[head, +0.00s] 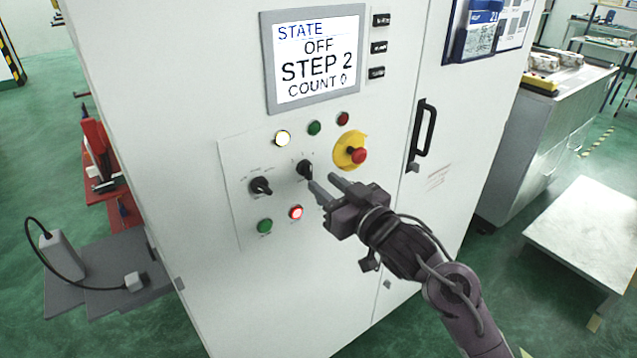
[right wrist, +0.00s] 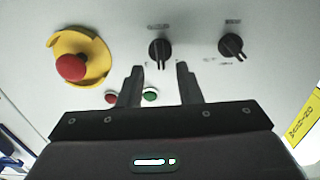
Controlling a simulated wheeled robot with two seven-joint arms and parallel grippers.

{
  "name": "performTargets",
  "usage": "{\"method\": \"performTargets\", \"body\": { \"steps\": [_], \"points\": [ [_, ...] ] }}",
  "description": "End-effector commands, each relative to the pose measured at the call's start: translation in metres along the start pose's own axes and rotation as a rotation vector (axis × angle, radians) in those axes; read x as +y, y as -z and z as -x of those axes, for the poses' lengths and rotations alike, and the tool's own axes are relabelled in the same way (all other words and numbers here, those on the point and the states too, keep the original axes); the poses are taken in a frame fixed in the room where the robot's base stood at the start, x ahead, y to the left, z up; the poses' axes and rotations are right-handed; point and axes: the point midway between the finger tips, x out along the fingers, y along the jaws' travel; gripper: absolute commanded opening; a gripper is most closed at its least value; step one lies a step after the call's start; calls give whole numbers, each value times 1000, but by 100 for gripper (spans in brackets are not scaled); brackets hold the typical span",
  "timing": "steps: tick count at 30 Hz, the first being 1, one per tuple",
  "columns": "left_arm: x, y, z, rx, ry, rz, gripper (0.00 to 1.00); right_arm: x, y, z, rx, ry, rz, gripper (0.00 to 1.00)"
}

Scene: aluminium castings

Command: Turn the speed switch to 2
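Two black rotary switches sit on the white control panel: a right one (head: 305,169) and a left one (head: 261,186). Their labels are too small to read, so I cannot tell which is the speed switch. My right gripper (head: 321,180) is open, its fingertips close to the right switch. In the right wrist view, that switch (right wrist: 160,48) shows just past the gap between the open fingers (right wrist: 159,69), with nothing visibly held. The other switch (right wrist: 232,46) lies to its right, its handle tilted. My left gripper is not in view.
A red emergency stop (head: 358,155) on a yellow base sits right of the switches. Lit white (head: 283,138) and red (head: 296,212) buttons and green buttons are close by. The screen (head: 317,58) reads OFF, STEP 2, COUNT 0. A black door handle (head: 421,134) is farther right.

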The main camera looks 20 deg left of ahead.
Motion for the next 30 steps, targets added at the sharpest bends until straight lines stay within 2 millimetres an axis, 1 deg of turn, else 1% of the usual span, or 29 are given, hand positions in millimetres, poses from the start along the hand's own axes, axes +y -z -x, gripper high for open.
{"method": "performTargets", "body": {
  "steps": [1, 3, 8, 12, 18, 20, 21, 23, 26, 27, 29, 30],
  "points": [
    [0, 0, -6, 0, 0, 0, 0, 0, -4, 9, 0, -1, 2, 32],
    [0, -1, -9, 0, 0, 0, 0, 0, -4, 19, -1, -1, 2, 32],
    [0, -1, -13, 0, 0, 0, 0, 0, -2, 34, -2, -1, 1, 32],
    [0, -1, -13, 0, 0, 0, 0, 0, -1, 37, -2, -1, 0, 32],
    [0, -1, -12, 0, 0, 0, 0, 0, 0, 37, -2, -1, 0, 32],
    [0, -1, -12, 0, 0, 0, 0, 1, -3, 37, -5, -4, -2, 32],
    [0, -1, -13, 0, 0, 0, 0, 4, -8, 36, -11, -10, -7, 32],
    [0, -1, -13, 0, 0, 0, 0, 13, -22, 35, -29, -28, -21, 32],
    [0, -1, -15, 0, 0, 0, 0, 37, -68, 36, -85, -84, -63, 32],
    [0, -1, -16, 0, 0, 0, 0, 49, -93, 38, -116, -113, -84, 32],
    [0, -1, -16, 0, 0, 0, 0, 66, -135, 43, -168, -160, -117, 32],
    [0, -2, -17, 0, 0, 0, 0, 76, -165, 49, -205, -191, -138, 32]
  ]
}}
